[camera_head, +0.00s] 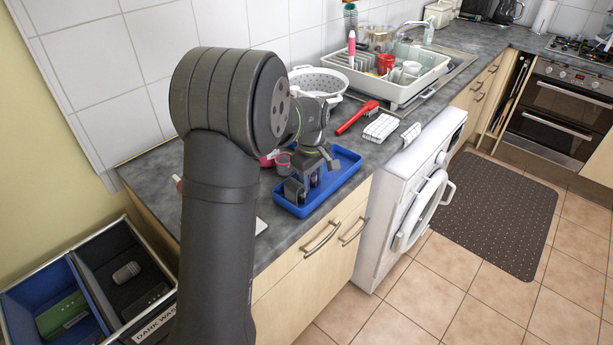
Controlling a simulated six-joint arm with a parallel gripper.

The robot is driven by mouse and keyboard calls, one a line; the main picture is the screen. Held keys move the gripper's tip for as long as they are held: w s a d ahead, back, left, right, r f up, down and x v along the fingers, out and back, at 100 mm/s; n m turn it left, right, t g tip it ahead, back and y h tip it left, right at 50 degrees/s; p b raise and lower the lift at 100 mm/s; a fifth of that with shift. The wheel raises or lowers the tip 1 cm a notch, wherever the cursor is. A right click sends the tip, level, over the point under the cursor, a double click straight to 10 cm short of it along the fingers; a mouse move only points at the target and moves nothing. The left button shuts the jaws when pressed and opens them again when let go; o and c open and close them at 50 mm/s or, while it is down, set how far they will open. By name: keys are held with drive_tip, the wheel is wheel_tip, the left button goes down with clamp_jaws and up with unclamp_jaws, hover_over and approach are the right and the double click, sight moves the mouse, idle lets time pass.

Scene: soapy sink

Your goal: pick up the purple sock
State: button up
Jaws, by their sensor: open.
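I cannot make out a purple sock in this view; my arm hides part of the counter and of the crate at the left. My gripper (304,190) points down over the blue tray (343,178) on the counter. It is open, and its fingers are low at the left part of the tray. I cannot tell whether anything lies between or under them.
A pinkish cup (283,161) stands close behind my gripper. A red-handled brush (356,118) and a folded checked cloth (381,127) lie right of the tray. A white colander (319,82) and dish rack (428,77) stand behind. A divided crate (100,232) is lower left.

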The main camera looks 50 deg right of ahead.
drive_tip(key=c, duration=0.7)
